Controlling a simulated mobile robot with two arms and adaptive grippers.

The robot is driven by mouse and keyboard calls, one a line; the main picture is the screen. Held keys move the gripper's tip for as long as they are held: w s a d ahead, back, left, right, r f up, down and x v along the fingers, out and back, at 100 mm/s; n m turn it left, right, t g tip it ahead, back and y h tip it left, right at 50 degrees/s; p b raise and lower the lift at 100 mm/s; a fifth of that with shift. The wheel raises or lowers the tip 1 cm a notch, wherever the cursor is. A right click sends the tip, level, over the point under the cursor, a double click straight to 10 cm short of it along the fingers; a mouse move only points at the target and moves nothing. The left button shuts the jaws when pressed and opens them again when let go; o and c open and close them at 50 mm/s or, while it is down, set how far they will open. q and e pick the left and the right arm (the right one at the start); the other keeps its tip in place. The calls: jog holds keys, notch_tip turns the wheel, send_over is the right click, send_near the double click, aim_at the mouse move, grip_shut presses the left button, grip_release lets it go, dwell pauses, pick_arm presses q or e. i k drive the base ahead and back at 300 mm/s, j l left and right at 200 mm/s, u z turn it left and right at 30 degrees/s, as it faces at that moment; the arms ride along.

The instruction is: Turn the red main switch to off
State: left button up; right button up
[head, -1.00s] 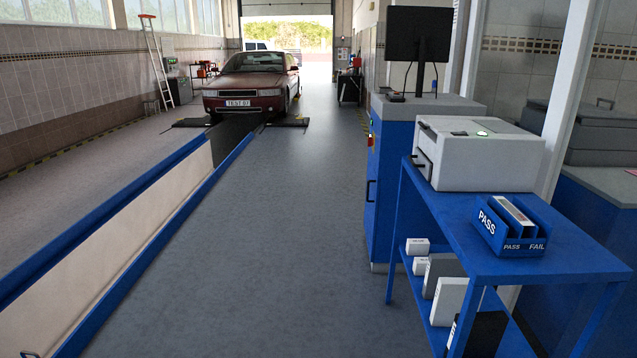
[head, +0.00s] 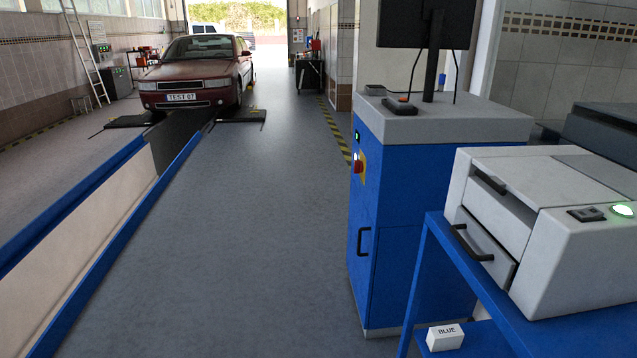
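The red main switch (head: 358,169) sits on a yellow plate on the left side of the blue cabinet (head: 415,205), near its top. It is seen at a steep angle, so its setting cannot be read. A small green light (head: 356,135) glows above it. Neither of my grippers shows in the head view.
A blue table with a white printer (head: 545,215) stands at the near right, beside the cabinet. A monitor (head: 425,25) stands on the cabinet. The floor (head: 265,230) left of the cabinet is clear, up to the blue-edged pit (head: 150,200). A red car (head: 200,75) stands over the pit's far end.

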aim_at(357, 165)
jog(key=i+j+z, duration=0.2)
jog(key=i+z, duration=0.25)
jog(key=i+j+z, duration=0.9)
jog(key=k+l, duration=0.1)
